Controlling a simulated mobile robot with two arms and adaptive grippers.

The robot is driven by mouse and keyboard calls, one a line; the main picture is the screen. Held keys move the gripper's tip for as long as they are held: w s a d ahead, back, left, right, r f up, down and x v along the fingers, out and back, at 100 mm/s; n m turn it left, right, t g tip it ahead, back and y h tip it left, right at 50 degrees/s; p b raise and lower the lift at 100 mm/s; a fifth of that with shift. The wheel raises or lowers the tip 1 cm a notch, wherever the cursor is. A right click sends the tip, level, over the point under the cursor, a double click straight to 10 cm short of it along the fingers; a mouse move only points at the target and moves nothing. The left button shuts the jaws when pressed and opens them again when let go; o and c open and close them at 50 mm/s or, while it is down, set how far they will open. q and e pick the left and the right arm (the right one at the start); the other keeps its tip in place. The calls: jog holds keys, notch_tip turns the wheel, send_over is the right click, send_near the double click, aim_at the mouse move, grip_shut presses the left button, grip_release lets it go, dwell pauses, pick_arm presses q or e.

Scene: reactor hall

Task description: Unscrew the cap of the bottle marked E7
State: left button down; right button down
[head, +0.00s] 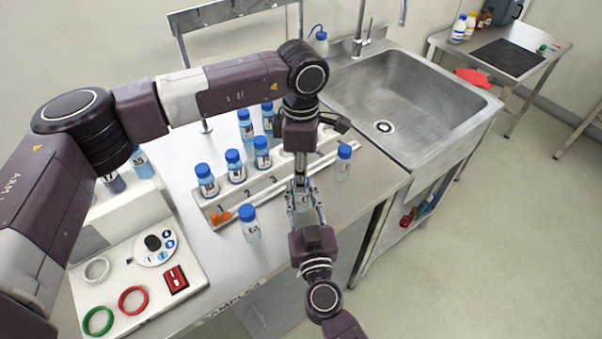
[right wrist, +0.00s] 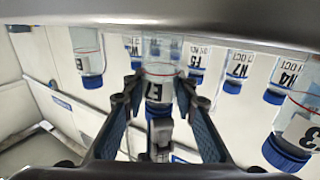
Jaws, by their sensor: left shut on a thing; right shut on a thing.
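The bottle marked E7 shows in the right wrist view (right wrist: 160,78), which shows the bottles upside down. It also shows partly in the head view (head: 303,203). My right gripper (head: 305,206) is shut on its body, with one finger on each side, also seen in the right wrist view (right wrist: 160,92). My left gripper (head: 300,181) comes down from above and is shut at the top of the same bottle, where the cap is. I cannot tell whether the bottle touches the table.
A numbered rack (head: 223,207) with several blue-capped bottles stands beside my grippers. Loose bottles stand in front (head: 250,226), at right (head: 343,163) and behind. A sink (head: 392,100) is at right. A panel (head: 140,312) with rings and a dial lies at left front.

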pick_arm(q)
jog(key=n, duration=0.5)
jog(key=shift+n, duration=0.4)
jog(key=n, duration=1)
jog(key=shift+n, duration=0.3)
jog(key=n, duration=0.7)
jog(key=shift+r, duration=0.1)
jog(key=n, duration=0.7)
jog(key=shift+w, duration=0.1)
jog(key=shift+r, duration=0.25)
jog(key=shift+r, duration=0.9)
